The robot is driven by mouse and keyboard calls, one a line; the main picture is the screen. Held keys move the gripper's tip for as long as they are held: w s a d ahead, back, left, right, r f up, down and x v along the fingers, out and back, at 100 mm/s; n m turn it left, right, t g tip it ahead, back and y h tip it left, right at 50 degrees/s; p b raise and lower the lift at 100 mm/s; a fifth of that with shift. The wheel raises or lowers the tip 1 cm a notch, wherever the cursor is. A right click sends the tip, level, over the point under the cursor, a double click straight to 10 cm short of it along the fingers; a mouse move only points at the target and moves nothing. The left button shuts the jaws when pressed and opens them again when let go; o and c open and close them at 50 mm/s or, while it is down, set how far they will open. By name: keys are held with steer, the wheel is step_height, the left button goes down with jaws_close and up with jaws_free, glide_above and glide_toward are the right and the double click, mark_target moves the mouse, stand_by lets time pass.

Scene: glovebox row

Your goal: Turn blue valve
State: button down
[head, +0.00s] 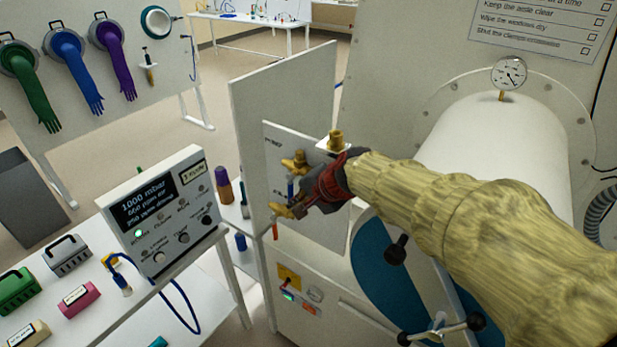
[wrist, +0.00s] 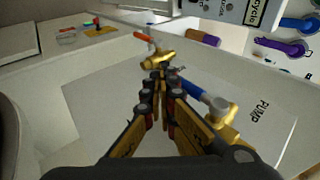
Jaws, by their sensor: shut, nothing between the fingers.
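The blue valve has a brass body (head: 295,163) on a pale panel, with its blue lever (head: 291,188) hanging downward from it. In the wrist view the blue lever (wrist: 190,89) runs from the brass body at right toward my fingertips, near the PUMP lettering. My gripper (head: 285,208) is shut and empty, its tips (wrist: 160,75) beside the lever's free end. I cannot tell whether they touch it. A second brass valve (wrist: 157,60) with an orange lever (wrist: 144,37) lies just beyond the tips.
An upright grey panel (head: 280,110) stands left of the valves. A white cylinder with a gauge (head: 509,73) and a blue round door (head: 380,265) are at right. A control box (head: 165,215) stands on the left bench.

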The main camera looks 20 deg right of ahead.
steer(key=b, duration=0.2)
steer(key=w+a+t+b, duration=0.1)
steer(key=b, duration=0.2)
steer(key=shift+w+f+y+b, duration=0.3)
steer(key=shift+f+y+b, duration=0.05)
steer(key=shift+f+y, duration=0.05)
steer(key=shift+a+r, duration=0.1)
stand_by(0.5)
